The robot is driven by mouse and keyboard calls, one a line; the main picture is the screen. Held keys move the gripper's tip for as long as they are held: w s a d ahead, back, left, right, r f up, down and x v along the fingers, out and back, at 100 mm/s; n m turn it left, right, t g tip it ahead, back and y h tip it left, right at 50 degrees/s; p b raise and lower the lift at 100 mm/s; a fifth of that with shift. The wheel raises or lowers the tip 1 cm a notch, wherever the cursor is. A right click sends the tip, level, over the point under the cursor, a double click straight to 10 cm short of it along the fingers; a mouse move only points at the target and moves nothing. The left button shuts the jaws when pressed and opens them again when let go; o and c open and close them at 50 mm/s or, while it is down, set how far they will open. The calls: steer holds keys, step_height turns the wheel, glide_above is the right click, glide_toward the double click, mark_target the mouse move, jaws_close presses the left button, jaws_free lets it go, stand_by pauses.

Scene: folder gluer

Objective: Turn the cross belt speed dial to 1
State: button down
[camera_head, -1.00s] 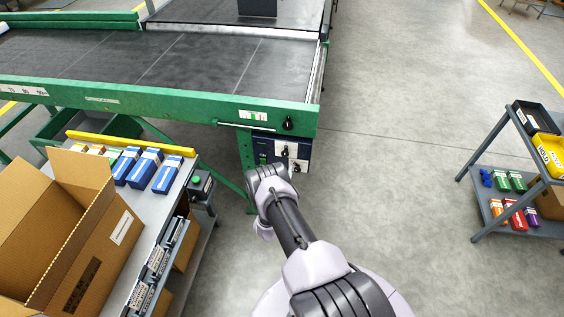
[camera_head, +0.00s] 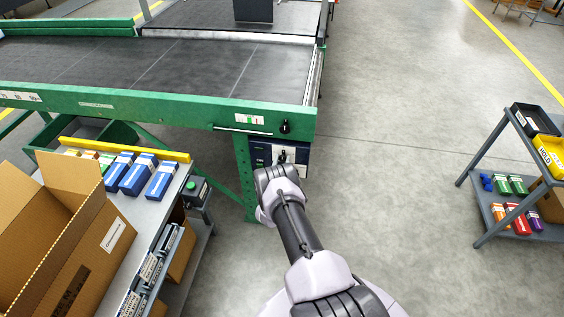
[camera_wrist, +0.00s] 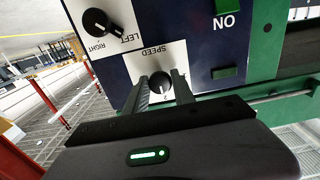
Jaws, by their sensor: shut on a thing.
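The speed dial (camera_wrist: 160,86) is a round black knob with a pale pointer mark, on a white plate labelled SPEED, in the middle of the wrist view. My gripper (camera_wrist: 160,80) has one finger on each side of the knob and is shut on it. In the head view, the dark blue control box (camera_head: 292,154) hangs under the green conveyor frame. My wrist covers its lower part there, hiding the dial and my fingertips.
Beside the dial sits a LEFT/RIGHT selector knob (camera_wrist: 97,22). A green ON button (camera_wrist: 228,6) is on the same panel. In the head view, a grey bench (camera_head: 150,212) with a cardboard box stands left, and a shelf cart (camera_head: 493,225) right. The floor between is clear.

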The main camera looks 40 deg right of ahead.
steer(key=shift+n, duration=0.4)
steer(key=n+b, duration=0.1)
steer(key=n, duration=0.1)
steer(key=shift+f+n, duration=0.15)
steer(key=shift+n, duration=0.25)
steer(key=n+b, duration=0.1)
steer(key=n, duration=0.3)
steer(key=shift+s+n, duration=0.1)
steer(key=shift+n, duration=0.2)
steer(key=n+b, duration=0.1)
steer(key=n, duration=0.3)
steer(key=shift+b, duration=0.3)
steer(key=shift+n+b, duration=0.45)
steer(key=shift+n, duration=1.35)
steer(key=c, duration=1.1)
jaws_free()
